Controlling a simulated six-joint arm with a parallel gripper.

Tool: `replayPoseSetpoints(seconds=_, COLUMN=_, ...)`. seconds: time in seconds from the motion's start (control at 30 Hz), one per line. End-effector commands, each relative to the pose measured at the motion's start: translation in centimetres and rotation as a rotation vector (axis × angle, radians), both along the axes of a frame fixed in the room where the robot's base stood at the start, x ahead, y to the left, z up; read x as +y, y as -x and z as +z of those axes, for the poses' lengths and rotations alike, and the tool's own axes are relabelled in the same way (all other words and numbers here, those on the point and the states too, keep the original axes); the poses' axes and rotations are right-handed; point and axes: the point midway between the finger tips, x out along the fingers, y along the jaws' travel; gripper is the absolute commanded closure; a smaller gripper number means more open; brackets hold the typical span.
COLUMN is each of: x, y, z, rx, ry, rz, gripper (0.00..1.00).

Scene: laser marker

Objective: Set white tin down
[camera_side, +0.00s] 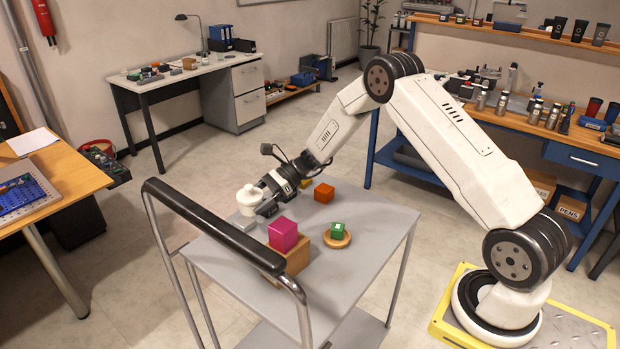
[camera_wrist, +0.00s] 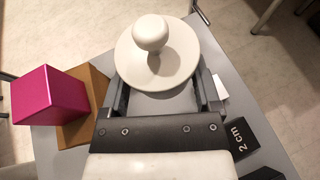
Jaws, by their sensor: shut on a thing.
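The white tin (camera_side: 249,200) has a round lid with a knob. It is upright at the left end of the grey cart top (camera_side: 350,235). In the wrist view the white tin (camera_wrist: 156,60) sits between the two fingers of my gripper (camera_wrist: 158,82), seen from above, with its lid hiding part of its body. My gripper (camera_side: 262,204) is shut on the tin. I cannot tell whether the tin's base touches the cart top or hangs just above it.
A magenta cube (camera_side: 283,233) sits on a wooden block (camera_side: 297,258) near the black handle (camera_side: 210,225). An orange cube (camera_side: 324,193) stands behind. A black "2 cm" block (camera_wrist: 243,139) lies beside my gripper.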

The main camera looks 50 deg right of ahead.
Motion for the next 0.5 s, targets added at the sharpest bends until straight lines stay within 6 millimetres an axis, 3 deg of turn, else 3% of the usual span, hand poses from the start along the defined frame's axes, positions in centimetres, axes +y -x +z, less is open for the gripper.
replayPoseSetpoints(seconds=0.5, x=-7.6, y=6.5, z=1.7, rx=0.002, ry=0.000, rz=-0.377, gripper=1.00)
